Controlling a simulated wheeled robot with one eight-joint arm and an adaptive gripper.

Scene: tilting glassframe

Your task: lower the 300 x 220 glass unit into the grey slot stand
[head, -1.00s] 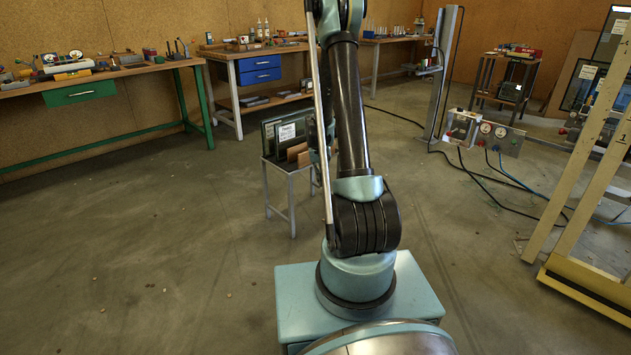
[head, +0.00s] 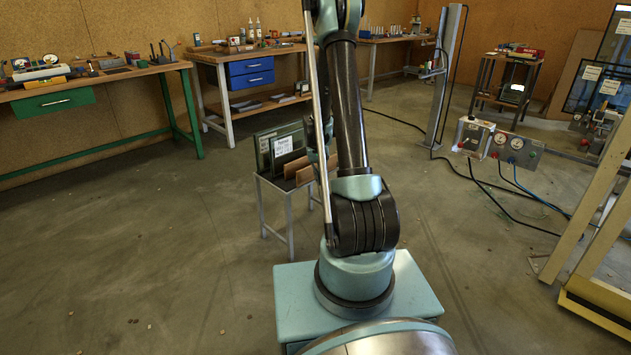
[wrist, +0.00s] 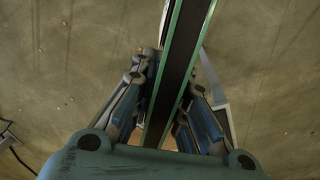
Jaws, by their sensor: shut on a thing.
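My gripper (wrist: 171,90) is shut on a glass unit (wrist: 184,45), seen edge-on in the wrist view as a dark band between two green glass edges. One finger lies on each side of it. In the head view the arm hides my gripper. A small grey-legged stand (head: 289,215) is just left of my arm. Upright dark panes (head: 264,150), a white label (head: 286,144) and brown divider-like boards (head: 295,166) show at its top. I cannot tell which pane, if any, is the held one, or whether it is in a slot.
A green-legged bench (head: 100,84) stands at the left, and a bench with blue drawers (head: 255,72) behind. A gauge box (head: 515,148) with hoses and cables on the floor is at the right. A yellow-footed frame (head: 597,303) stands at the right edge.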

